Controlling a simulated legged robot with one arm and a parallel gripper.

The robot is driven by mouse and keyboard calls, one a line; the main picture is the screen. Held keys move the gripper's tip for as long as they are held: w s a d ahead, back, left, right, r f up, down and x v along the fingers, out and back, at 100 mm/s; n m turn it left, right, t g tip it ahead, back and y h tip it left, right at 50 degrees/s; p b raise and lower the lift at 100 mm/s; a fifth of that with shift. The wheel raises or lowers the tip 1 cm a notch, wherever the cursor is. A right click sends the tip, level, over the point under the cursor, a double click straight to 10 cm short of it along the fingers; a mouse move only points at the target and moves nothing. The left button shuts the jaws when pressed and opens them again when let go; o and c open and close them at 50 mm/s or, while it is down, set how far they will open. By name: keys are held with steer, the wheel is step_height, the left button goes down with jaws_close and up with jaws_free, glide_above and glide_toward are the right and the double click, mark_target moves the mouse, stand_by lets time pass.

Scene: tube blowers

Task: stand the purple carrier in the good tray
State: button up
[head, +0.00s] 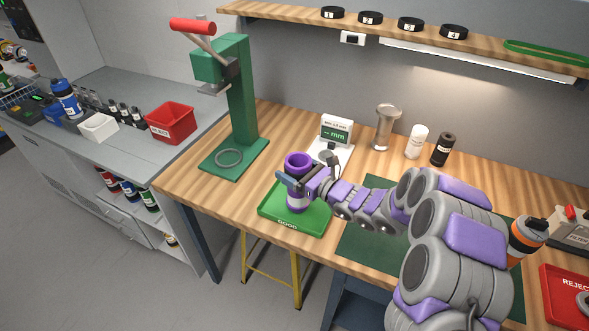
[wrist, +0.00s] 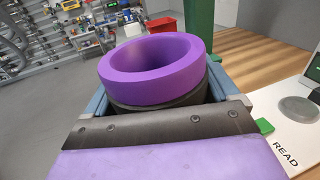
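The purple carrier (head: 298,160) is a hollow cylinder with a dark band below its rim. It is upright over the green good tray (head: 280,225), inside the tray's outline. I cannot tell whether its base touches the tray floor. My gripper (head: 294,184) is shut around the carrier's side, below the rim, reaching in from the right. In the wrist view the carrier's open purple rim (wrist: 155,68) shows between the two blue-grey fingers. The carrier's lower part is hidden there, and partly hidden by the gripper in the head view.
A green press (head: 241,110) stands behind left of the tray. A gauge with a display (head: 336,132) stands just behind it. A metal cylinder (head: 386,128), white bottle (head: 416,142) and black bottle (head: 443,150) stand further right. A red reject tray (head: 560,290) is at far right.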

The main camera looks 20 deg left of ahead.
steer(key=shift+o, duration=0.9)
steer(key=shift+d, duration=0.2)
steer(key=shift+d, duration=0.1)
steer(key=shift+d+r, duration=0.1)
steer(key=shift+d, duration=0.05)
steer(key=p+v, duration=0.2)
steer(key=v, duration=0.9)
steer(key=shift+s+d, duration=0.2)
steer(key=shift+d, duration=0.05)
